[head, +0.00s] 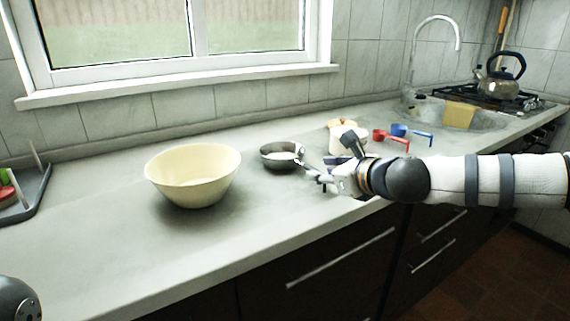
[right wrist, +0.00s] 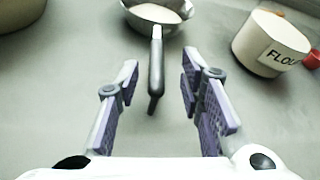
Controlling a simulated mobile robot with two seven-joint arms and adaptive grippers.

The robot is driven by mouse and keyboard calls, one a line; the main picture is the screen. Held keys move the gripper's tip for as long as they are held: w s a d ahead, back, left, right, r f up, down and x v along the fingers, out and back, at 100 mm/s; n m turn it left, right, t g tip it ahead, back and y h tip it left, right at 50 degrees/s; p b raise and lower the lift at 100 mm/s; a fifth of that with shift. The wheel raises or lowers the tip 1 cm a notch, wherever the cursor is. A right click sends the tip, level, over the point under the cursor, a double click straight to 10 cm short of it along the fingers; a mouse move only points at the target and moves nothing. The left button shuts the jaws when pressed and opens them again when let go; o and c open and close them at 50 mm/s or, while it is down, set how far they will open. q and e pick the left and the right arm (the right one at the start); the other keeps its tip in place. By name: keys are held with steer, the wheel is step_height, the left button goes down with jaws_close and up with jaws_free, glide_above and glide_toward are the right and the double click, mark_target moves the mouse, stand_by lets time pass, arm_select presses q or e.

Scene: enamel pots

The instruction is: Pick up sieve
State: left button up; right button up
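The sieve (head: 281,156) is a small dark metal bowl with something pale inside, on the counter right of the cream bowl. In the right wrist view the sieve (right wrist: 155,14) is at the top, and its dark handle (right wrist: 156,75) points towards me. My right gripper (head: 323,176) is low over the counter at the handle side. In the right wrist view my right gripper (right wrist: 163,88) is open, with the handle's end between its fingers. I cannot tell whether they touch it. My left gripper is out of view.
A large cream bowl (head: 193,177) stands left of the sieve. A flour canister (right wrist: 268,45) stands to the right. Red (head: 391,140) and blue (head: 412,134) measuring cups lie farther right. A dark tray (head: 36,192) is at far left. The front counter is clear.

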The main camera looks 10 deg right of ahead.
mark_target(315, 169)
steer(key=x, duration=0.5)
steer(key=shift+w+a, duration=0.2)
steer(key=shift+a, duration=0.1)
steer(key=shift+r, duration=0.15)
steer(key=shift+c, duration=0.8)
jaws_close()
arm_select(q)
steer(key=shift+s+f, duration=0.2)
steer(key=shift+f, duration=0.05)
